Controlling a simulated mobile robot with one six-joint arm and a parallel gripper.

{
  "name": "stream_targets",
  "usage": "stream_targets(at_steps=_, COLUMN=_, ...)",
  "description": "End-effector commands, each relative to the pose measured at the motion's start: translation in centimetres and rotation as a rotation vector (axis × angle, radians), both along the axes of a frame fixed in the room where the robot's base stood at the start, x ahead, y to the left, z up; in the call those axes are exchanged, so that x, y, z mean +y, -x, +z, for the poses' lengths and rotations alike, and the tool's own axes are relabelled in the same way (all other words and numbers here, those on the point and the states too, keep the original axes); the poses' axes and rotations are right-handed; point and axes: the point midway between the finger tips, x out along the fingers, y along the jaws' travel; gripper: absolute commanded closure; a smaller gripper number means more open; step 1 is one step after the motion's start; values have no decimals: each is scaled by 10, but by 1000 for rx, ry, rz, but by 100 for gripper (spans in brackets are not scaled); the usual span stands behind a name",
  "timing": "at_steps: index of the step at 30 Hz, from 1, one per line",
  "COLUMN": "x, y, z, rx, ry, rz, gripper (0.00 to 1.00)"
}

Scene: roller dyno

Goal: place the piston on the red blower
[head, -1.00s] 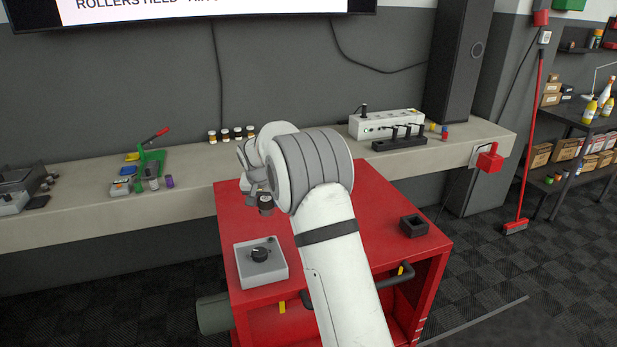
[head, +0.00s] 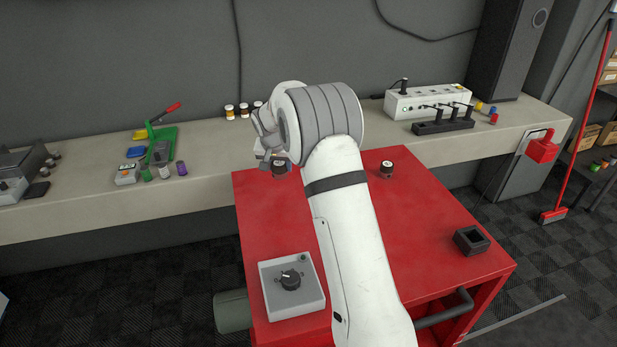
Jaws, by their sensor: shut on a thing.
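The red blower (head: 415,215) is a big red cabinet with a flat top, in the middle of the head view. My gripper (head: 275,158) is at the back left of this top, partly hidden behind my own wrist. It is shut on a small dark cylinder with a paler upper part, seemingly the piston (head: 279,170). The piston looks upright, over or at the blower's back left edge. I cannot tell whether its base touches the top. A similar small dark cylinder with a pale top (head: 387,169) stands on the blower right of my arm.
A grey box with a black knob (head: 290,283) sits at the blower's front left, and a black square holder (head: 472,240) at its right. The bench (head: 80,208) behind carries small jars (head: 230,111), a green tool (head: 155,140) and a white power strip (head: 428,101). The blower's centre right is clear.

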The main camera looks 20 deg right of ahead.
Motion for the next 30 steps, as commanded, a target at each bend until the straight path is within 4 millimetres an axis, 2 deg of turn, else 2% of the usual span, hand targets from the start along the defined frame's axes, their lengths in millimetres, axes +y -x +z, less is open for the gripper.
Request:
stream_targets(at_steps=3, x=-1, y=0, z=-21, rx=3, ry=1, rz=0, gripper=80)
stream_targets(at_steps=11, x=0, y=0, z=-44, rx=1, ry=0, rz=1, gripper=80)
stream_targets(at_steps=16, x=1, y=0, z=-68, rx=2, ry=1, rz=1, gripper=80)
stream_targets(at_steps=29, x=3, y=0, z=-77, rx=-1, ry=0, rz=4, gripper=80)
stream_targets(at_steps=30, x=3, y=0, z=-77, rx=-1, ry=0, rz=4, gripper=55)
